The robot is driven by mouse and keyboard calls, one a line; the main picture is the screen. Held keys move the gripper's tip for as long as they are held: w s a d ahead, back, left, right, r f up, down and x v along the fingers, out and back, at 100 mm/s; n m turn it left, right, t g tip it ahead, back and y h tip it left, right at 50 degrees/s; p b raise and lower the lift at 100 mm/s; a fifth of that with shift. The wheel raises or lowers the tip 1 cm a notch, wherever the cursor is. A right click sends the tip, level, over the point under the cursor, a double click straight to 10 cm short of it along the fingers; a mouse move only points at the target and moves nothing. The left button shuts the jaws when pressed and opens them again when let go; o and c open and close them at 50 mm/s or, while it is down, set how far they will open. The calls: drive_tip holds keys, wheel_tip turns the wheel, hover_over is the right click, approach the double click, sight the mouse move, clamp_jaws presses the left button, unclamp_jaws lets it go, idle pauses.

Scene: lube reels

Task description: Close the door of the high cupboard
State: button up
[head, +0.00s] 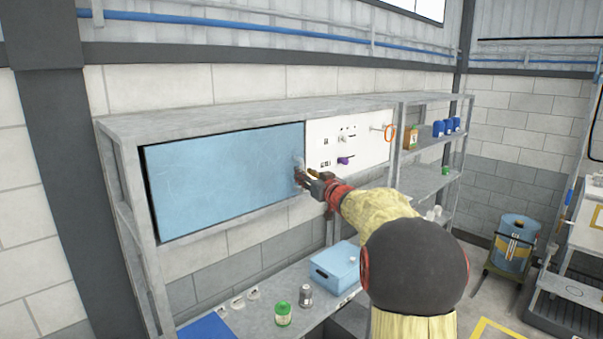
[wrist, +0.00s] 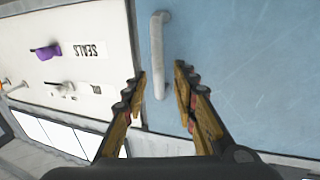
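The high cupboard's blue door (head: 225,180) spans the front of the cupboard (head: 130,190) at the left of the head view. A dark strip shows along its left and upper edges, and I cannot tell whether it is fully flush. The door fills the right of the wrist view (wrist: 250,70). Its pale bar handle (wrist: 158,45) is near the edge beside the white panel. My gripper (wrist: 160,75) is open, with the handle's lower end between its fingers; contact is not clear. In the head view my gripper (head: 301,176) is at the door's right edge.
The white panel (head: 350,135) beside the door has protruding hooks and a purple item (head: 345,160). Below, the bench holds a blue box (head: 335,267), a green can (head: 283,314) and a grey can (head: 305,295). Open shelves (head: 425,180) stand to the right.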

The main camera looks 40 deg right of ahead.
drive_tip(key=v, duration=0.8)
idle(0.4)
